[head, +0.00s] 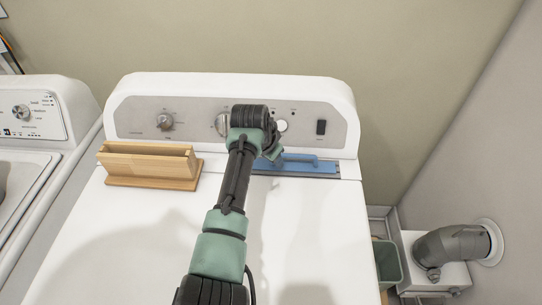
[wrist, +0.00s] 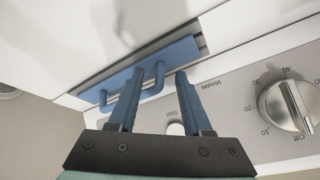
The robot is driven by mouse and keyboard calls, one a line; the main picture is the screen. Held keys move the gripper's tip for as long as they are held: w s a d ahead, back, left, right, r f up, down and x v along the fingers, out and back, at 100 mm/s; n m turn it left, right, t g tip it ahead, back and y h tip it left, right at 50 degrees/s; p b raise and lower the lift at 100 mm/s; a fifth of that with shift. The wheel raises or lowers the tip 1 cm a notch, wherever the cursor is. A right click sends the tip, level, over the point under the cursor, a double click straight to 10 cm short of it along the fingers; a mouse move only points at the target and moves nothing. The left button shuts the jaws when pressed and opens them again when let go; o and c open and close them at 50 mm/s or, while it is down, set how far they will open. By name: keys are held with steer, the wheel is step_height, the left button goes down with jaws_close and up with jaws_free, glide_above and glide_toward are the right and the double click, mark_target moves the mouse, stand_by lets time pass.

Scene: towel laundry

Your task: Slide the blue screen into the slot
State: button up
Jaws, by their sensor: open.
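The blue screen (head: 310,167) shows as a long blue top plate with a raised handle, lying along the slot (head: 337,172) at the back of the dryer top. In the wrist view the blue screen (wrist: 180,52) lies lengthwise within the slot's grey rim (wrist: 203,43); its body below the plate is hidden. I cannot tell if the plate is fully flush. My gripper (wrist: 157,78) is open beside the handle (wrist: 157,84), its left finger overlapping the handle in the picture. In the head view my gripper (head: 273,152) is just above the screen's left part, which the arm partly hides.
A wooden holder (head: 150,172) with an open top stands at the left of the dryer top. The control panel (head: 190,120) with knobs rises just behind the slot. The dryer top (head: 320,220) is otherwise clear. A green bin (head: 387,262) stands at the right.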

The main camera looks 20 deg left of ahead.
steer(key=d+v, duration=0.1)
steer(key=v, duration=1.2)
steer(key=w+d+r+t, duration=0.1)
steer(key=d+r+t, duration=0.25)
steer(key=r, duration=0.45)
steer(key=w+d+r+n+t, duration=0.1)
steer(key=w+d+r+t, duration=0.2)
steer(key=r, duration=0.4)
steer(key=d+r+t, duration=0.3)
steer(key=r+t, duration=0.1)
steer(key=r, duration=0.4)
steer(key=s+d+r+n+t, duration=0.1)
steer(key=s+r+n+t, duration=0.1)
steer(key=s+r+t, duration=0.4)
steer(key=s+d+r+n+t, duration=0.2)
steer(key=s+r+t, duration=0.4)
steer(key=s+r, duration=0.9)
step_height(320, 180, up, 3)
steer(key=shift+d+f+y, duration=0.2)
steer(key=shift+d+y, duration=0.1)
